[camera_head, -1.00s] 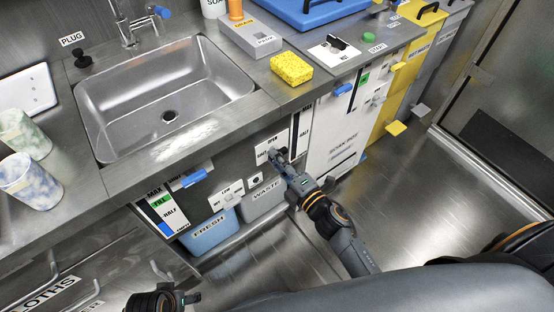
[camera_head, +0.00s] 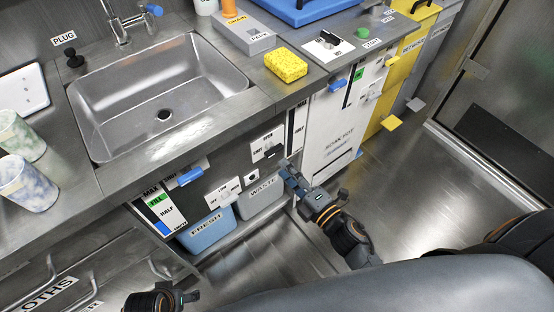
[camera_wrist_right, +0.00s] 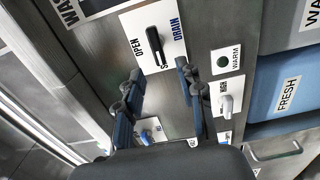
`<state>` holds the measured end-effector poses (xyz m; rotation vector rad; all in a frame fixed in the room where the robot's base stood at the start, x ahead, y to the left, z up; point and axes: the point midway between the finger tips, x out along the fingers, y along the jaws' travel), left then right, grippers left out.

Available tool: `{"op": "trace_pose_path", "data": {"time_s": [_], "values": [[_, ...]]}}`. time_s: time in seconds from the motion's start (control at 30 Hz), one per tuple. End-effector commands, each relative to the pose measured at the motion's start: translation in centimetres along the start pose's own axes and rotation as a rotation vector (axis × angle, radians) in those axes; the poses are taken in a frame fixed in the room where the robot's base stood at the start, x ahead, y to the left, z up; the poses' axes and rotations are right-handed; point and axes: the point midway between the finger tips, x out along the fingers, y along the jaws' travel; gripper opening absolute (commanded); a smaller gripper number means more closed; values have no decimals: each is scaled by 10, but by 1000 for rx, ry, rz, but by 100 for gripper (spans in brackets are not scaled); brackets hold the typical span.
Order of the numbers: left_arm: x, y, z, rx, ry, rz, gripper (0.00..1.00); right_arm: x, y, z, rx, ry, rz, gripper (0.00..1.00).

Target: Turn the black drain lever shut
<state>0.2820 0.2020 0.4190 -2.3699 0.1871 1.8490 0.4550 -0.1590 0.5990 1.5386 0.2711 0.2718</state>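The black drain lever (camera_head: 270,153) sits on a white plate (camera_head: 262,143) on the cabinet front, below the counter, right of the sink. In the right wrist view the black lever (camera_wrist_right: 155,45) lies along the plate with its end over the start of the SHUT label, partly covering it. OPEN and DRAIN labels are readable beside it. My right gripper (camera_head: 287,168) is just below and right of the lever, apart from it. In the wrist view its two fingers (camera_wrist_right: 160,85) are spread with nothing between them. My left gripper (camera_head: 188,297) is at the bottom left, its fingers unclear.
A LOW/HIGH switch plate (camera_head: 224,191) and a blue lever (camera_head: 190,177) are left of the drain plate. The FRESH (camera_head: 206,233) and WASTE (camera_head: 262,200) tanks stand below. A white cabinet (camera_head: 332,135) stands to the right. Open floor lies in front.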

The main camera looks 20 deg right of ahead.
Motion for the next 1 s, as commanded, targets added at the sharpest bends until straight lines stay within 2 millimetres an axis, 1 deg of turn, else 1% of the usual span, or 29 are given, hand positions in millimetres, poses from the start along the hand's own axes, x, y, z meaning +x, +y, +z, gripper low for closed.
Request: {"op": "trace_pose_path", "data": {"time_s": [0.03, 0.1, 0.2, 0.33, 0.5, 1.0], "values": [[0, 0, 0, 0, 0, 0, 77, -12, 0, -1, 1, 0, -2, 38], [0, 0, 0, 0, 0, 0, 77, -26, -1, 0, 0, -1, -3, 38], [0, 0, 0, 0, 0, 0, 77, -42, -1, 0, 1, -1, -2, 38], [0, 0, 0, 0, 0, 0, 77, -54, 0, 0, -1, -1, 0, 38], [0, 0, 0, 0, 0, 0, 77, -59, 0, 0, -1, 0, 1, 38], [0, 0, 0, 0, 1, 0, 77, -58, 0, 1, 4, -5, -2, 38]]}}
